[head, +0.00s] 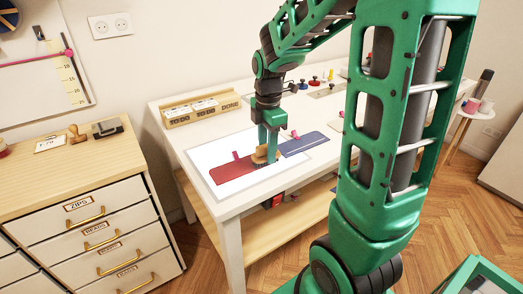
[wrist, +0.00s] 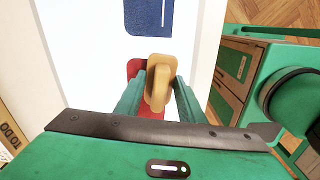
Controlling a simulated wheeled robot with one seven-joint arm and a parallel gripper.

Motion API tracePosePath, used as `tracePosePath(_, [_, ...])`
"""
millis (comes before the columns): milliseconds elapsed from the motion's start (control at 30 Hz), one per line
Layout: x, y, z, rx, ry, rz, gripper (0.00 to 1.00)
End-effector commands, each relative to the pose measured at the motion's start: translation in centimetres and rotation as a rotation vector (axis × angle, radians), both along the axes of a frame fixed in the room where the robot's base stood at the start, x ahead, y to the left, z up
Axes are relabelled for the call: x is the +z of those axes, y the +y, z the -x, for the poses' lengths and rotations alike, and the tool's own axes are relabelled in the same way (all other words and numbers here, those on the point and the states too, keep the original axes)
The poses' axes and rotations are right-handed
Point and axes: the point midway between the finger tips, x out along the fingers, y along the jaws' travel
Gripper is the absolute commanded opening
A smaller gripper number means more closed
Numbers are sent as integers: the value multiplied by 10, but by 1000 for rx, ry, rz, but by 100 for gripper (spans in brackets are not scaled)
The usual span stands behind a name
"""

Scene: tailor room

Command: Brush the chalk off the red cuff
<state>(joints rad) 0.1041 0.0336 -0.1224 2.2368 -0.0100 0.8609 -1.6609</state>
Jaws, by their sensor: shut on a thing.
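The red cuff (head: 227,174) lies flat on a white mat (head: 207,154) on the white table. My gripper (head: 268,148) points down over its right end, shut on a brush with a wooden body (head: 260,158). The brush body (wrist: 158,74) also shows between my fingers in the wrist view, above the red cuff (wrist: 136,68). I cannot tell whether its bristles touch the cloth. No chalk mark can be made out on the cuff; my gripper and the brush hide part of it.
A blue cuff (head: 304,143) lies just right of the red one on the mat. Pink pieces (head: 236,155) sit by the cuffs. A wooden box labelled TO DO (head: 201,109) stands at the table's back left. A drawer cabinet (head: 85,205) stands at left.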

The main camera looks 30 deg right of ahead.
Motion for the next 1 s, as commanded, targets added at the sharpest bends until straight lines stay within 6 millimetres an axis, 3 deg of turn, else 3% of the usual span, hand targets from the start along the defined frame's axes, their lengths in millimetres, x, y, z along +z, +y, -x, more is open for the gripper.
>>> tracePosePath(1000, [-1,24,-1,4,1,-1,12])
